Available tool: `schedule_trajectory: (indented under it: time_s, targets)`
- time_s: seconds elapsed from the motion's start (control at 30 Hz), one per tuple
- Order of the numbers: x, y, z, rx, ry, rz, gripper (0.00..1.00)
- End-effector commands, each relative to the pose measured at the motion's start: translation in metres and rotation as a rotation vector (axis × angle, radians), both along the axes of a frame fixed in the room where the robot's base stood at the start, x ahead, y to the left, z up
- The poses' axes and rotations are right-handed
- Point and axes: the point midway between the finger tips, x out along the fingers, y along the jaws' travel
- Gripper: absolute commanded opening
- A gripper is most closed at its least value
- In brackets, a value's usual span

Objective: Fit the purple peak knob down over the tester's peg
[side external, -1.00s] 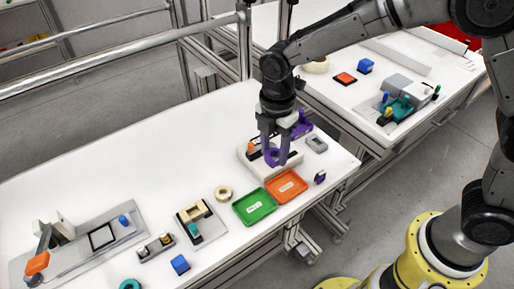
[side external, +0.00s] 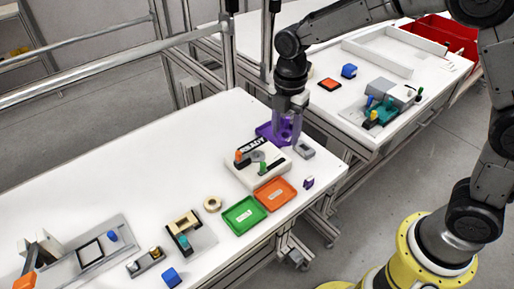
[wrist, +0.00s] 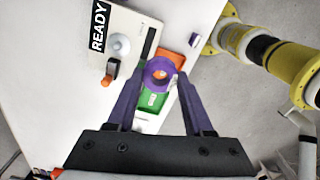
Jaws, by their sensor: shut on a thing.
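The purple peak knob (wrist: 157,73) is a ring-like piece between my fingertips in the wrist view. My gripper (side external: 287,135) has purple fingers and is shut on the knob. The white tester (side external: 240,171) has a READY label, an orange-topped part, a grey round part (side external: 258,156) and a green-topped part. It also shows upper left in the wrist view (wrist: 134,22). I cannot tell which part is the peg.
A green tray (side external: 243,214) and an orange tray (side external: 275,193) lie in front of the tester. A grey block (side external: 304,150) and a small purple piece (side external: 308,182) lie near the table's right edge.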

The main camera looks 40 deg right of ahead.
Motion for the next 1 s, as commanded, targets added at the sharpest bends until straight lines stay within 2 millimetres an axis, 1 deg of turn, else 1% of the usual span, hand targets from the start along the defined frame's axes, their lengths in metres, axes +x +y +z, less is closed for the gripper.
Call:
schedule_trajectory:
  time_s: [0.03,0.17,0.2,0.3,0.4,0.5,0.67,0.73,0.9,1.0]
  targets:
    - [0.011,0.003,-0.006,-0.001,0.002,0.000,0.00]
    - [0.038,0.009,-0.018,0.000,0.001,0.000,0.00]
    - [0.043,0.010,-0.027,-0.001,0.004,0.000,0.00]
    - [0.057,0.014,-0.045,-0.001,0.002,0.000,0.00]
    - [0.068,0.016,-0.058,0.000,0.001,0.000,0.00]
    - [0.075,0.018,-0.066,0.000,-0.001,0.000,0.00]
    - [0.080,0.019,-0.072,0.000,-0.001,0.000,0.00]
    - [0.084,0.020,-0.078,0.000,0.000,0.000,0.00]
    - [0.082,0.019,-0.101,-0.001,0.002,0.000,0.00]
    - [0.083,0.019,-0.106,0.000,-0.001,0.000,0.00]
